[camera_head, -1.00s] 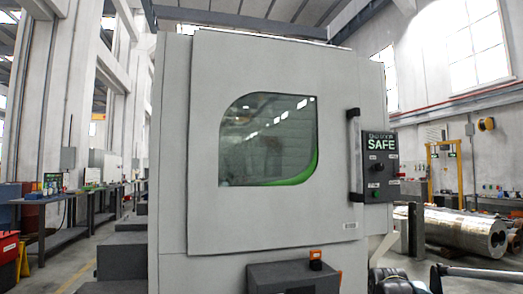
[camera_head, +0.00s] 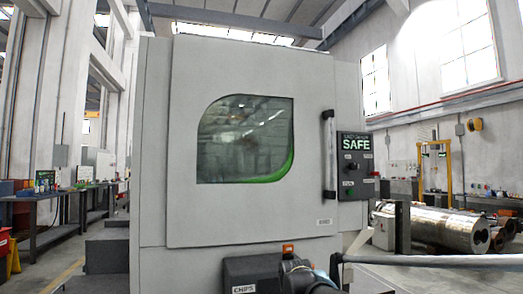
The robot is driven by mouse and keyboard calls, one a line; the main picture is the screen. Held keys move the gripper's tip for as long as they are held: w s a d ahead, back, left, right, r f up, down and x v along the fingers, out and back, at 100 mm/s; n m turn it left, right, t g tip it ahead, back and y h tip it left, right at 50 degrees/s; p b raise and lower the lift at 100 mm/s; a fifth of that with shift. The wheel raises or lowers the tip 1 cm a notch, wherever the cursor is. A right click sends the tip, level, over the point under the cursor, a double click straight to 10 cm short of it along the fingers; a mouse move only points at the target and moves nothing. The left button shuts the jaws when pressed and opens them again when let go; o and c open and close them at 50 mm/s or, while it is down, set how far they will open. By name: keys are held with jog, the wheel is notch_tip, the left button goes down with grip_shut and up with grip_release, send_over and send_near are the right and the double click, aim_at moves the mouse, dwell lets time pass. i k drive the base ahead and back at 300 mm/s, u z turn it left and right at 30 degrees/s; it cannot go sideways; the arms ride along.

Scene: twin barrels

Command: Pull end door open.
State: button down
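The end door (camera_head: 240,215) is a large light grey panel on the machine's facing side, with a rounded, green-edged window (camera_head: 245,140). It looks shut and lies flush in its frame. Its upright black-ended bar handle (camera_head: 329,155) is on the right edge, with nothing touching it. Dark jointed parts of my arm show at the bottom, below and left of the handle. The fingers of my gripper cannot be made out in this view.
A control panel (camera_head: 354,164) reading SAFE is just right of the handle. A dark chips box (camera_head: 250,272) with an orange part on top stands below the door. Large metal cylinders (camera_head: 440,225) lie at right; workbenches (camera_head: 60,198) stand at left.

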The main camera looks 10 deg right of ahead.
aim_at(264, 168)
jog(key=z, duration=3.2)
jog(key=k, duration=0.5)
jog(key=u, duration=2.25)
